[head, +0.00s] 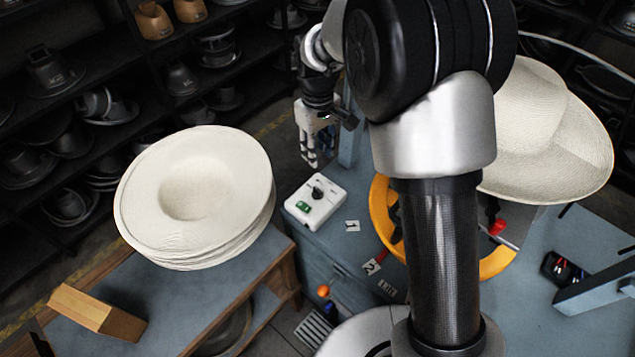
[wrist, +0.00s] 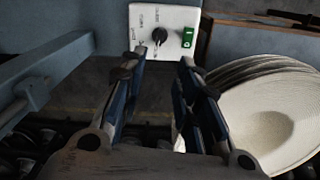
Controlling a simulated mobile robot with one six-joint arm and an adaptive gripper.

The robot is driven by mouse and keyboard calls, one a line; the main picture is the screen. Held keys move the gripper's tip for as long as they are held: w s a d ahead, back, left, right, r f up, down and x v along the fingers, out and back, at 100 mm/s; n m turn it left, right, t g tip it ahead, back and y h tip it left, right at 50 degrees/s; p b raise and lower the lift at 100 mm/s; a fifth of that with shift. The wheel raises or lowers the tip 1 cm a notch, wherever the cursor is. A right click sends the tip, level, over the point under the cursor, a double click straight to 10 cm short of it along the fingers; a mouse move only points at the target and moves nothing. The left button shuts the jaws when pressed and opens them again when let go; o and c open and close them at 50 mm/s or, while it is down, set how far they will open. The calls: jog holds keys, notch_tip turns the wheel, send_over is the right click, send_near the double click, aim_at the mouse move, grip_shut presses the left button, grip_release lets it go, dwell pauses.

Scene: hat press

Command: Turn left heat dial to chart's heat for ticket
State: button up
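My gripper (head: 320,160) hangs pointing down near the box's far side, apart from the dial. In the wrist view the box (wrist: 176,17) is ahead at the top, with its dial (wrist: 159,36) between the lines of my fingers (wrist: 163,64). The fingers are open and empty. The display digits and dial marks are too small to read. I can make out no chart or ticket.
A stack of cream hats (head: 150,225) stands on a side table at the left. An orange ring (head: 381,205) and a large cream hat (head: 545,140) are partly behind my arm.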

aim_at(318, 189)
notch_tip(318, 189, down, 16)
jog(key=b, duration=0.3)
jog(key=shift+r+b, duration=0.1)
jog(key=shift+b, duration=0.25)
jog(key=shift+c, duration=0.6)
grip_shut()
